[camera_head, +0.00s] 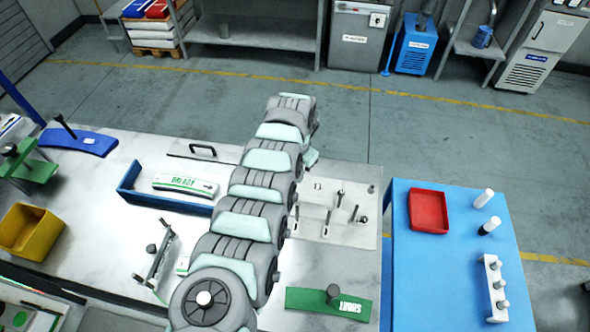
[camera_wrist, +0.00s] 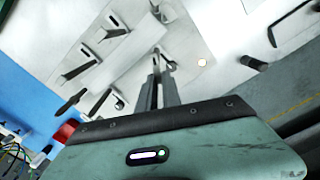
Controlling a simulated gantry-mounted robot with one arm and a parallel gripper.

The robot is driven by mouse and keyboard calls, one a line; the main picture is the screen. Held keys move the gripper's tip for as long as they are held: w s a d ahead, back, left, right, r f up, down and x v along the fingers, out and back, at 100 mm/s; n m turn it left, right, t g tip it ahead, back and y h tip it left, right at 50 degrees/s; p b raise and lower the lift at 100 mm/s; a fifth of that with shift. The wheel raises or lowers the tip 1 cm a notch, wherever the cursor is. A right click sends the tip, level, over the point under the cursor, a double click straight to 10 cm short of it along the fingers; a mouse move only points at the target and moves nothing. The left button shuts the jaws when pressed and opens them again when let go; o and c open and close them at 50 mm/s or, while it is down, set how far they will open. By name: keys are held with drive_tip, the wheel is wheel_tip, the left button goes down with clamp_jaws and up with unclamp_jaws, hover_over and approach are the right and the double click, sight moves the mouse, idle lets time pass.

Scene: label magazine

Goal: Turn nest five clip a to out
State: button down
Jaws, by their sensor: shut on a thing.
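A pale plate (camera_head: 352,236) with several small dark clips or pegs lies to the right of my arm in the head view. In the wrist view the same pale surface (camera_wrist: 222,40) carries several metal clips, one at left (camera_wrist: 75,75) and one higher up (camera_wrist: 114,28). My gripper (camera_wrist: 157,62) is shut, its fingertips down at the plate on what looks like a small clip, mostly hidden by the fingers. My arm hides the gripper in the head view. No nest number or clip letter is readable, and I cannot tell which way the held clip points.
A blue table (camera_head: 420,270) with a red tray (camera_head: 428,211) and several pegs stands at right. A green block marked SHORT (camera_head: 305,300) lies in front of the plate. A blue holder (camera_head: 140,197) and a white READY block (camera_head: 186,184) lie left.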

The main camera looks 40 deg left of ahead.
drive_tip(key=m+p, duration=0.1)
drive_tip(key=m, duration=0.3)
drive_tip(key=d+m+p, duration=0.1)
drive_tip(key=m, duration=0.3)
drive_tip(key=s+d+m+p, duration=0.1)
drive_tip(key=m, duration=0.2)
drive_tip(key=shift+d+m+p, duration=0.25)
drive_tip(key=shift+m+p, duration=0.15)
idle(0.3)
drive_tip(key=c, duration=1.5)
unclamp_jaws()
wheel_tip(320, 180, up, 11)
drive_tip(key=shift+f+b, duration=0.1)
drive_tip(key=shift+b, duration=0.65)
